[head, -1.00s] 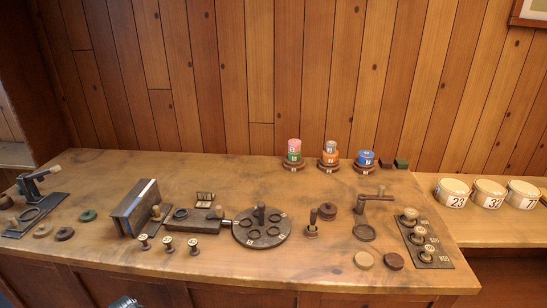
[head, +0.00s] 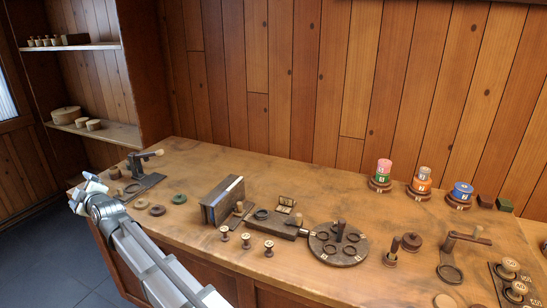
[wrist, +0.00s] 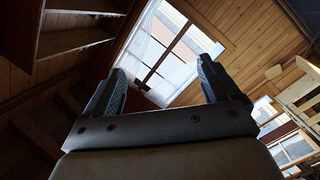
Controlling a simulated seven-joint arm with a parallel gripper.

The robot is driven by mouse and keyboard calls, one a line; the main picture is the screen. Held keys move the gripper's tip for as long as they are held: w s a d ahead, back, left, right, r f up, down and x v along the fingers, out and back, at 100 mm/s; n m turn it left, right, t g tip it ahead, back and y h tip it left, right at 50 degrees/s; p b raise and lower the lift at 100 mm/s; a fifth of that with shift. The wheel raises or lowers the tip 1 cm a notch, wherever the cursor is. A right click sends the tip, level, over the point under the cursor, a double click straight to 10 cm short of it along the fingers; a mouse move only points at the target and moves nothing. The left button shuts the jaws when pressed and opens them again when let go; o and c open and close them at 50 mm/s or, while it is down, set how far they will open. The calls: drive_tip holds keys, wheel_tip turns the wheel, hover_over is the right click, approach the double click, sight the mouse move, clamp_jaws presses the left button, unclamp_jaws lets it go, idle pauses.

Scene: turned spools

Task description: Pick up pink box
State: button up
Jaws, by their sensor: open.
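The pink box (head: 384,165) shows in the head view as a small round pink piece with a pale numbered label. It sits on top of a green piece (head: 381,178), which rests on a dark round base (head: 380,187) at the back of the bench, right of centre. My gripper (head: 80,191) is at the far left of the head view, off the bench's left end and far from the pink box. In the wrist view its two fingers (wrist: 161,75) are wide apart with nothing between them. The wrist view shows a window and wooden walls, not the pink box.
Right of the pink stack stand an orange stack (head: 421,184) and a blue piece (head: 462,189). A round holed plate (head: 337,252), small spools (head: 246,241), an upright dark block (head: 221,201) and a lever tool (head: 141,178) occupy the bench. The back middle is clear.

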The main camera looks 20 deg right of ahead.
drive_tip(key=w+d+r+t, duration=0.15)
drive_tip(key=w+r, duration=0.25)
drive_tip(key=r, duration=0.8)
drive_tip(key=w+d+m, duration=0.2)
drive_tip(key=w+d, duration=0.2)
drive_tip(key=d, duration=0.1)
drive_tip(key=w+d+f+m+g+h, duration=0.1)
drive_tip(key=w+d+f+m+h, duration=0.3)
drive_tip(key=d, duration=0.6)
drive_tip(key=w+d+r+m+g+h, duration=0.1)
drive_tip(key=w+d+g, duration=0.1)
drive_tip(key=w+d, duration=0.6)
drive_tip(key=d+f+m+g+h, duration=0.2)
drive_tip(key=d+m, duration=0.1)
drive_tip(key=d, duration=1.1)
drive_tip(key=d+f+m+g+h, duration=0.15)
drive_tip(key=d+m, duration=0.25)
drive_tip(key=d, duration=0.9)
drive_tip(key=s+d+f+m+g, duration=0.15)
drive_tip(key=d+m, duration=0.25)
drive_tip(key=d, duration=1.1)
drive_tip(key=m+g, duration=0.8)
drive_tip(key=m, duration=0.5)
hover_over(385, 162)
wheel_tip(385, 162, down, 7)
drive_tip(key=shift+r, duration=0.1)
drive_tip(key=shift+w+f, duration=0.2)
drive_tip(key=shift+f, duration=2.65)
